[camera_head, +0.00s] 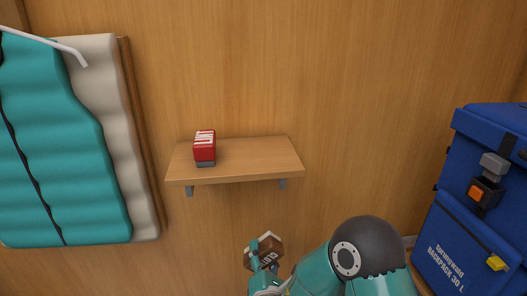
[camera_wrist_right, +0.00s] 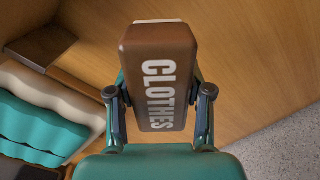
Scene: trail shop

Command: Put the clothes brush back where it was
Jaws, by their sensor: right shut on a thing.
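The clothes brush (camera_head: 268,249) is a brown block with white lettering, low in the middle of the head view. My right gripper (camera_head: 262,265) is shut on it and holds it below and in front of the wall shelf. In the right wrist view the brush (camera_wrist_right: 157,75) reads "CLOTHES" and sits between the two fingers of my gripper (camera_wrist_right: 160,105). The wooden shelf (camera_head: 255,160) is fixed to the wall above. My left gripper is in neither view.
A red block with white lettering and a grey base (camera_head: 204,146) stands on the shelf's left part. The shelf's middle and right are bare. A teal and cream padded item (camera_head: 75,140) hangs at left. A blue backpack (camera_head: 455,245) stands at right.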

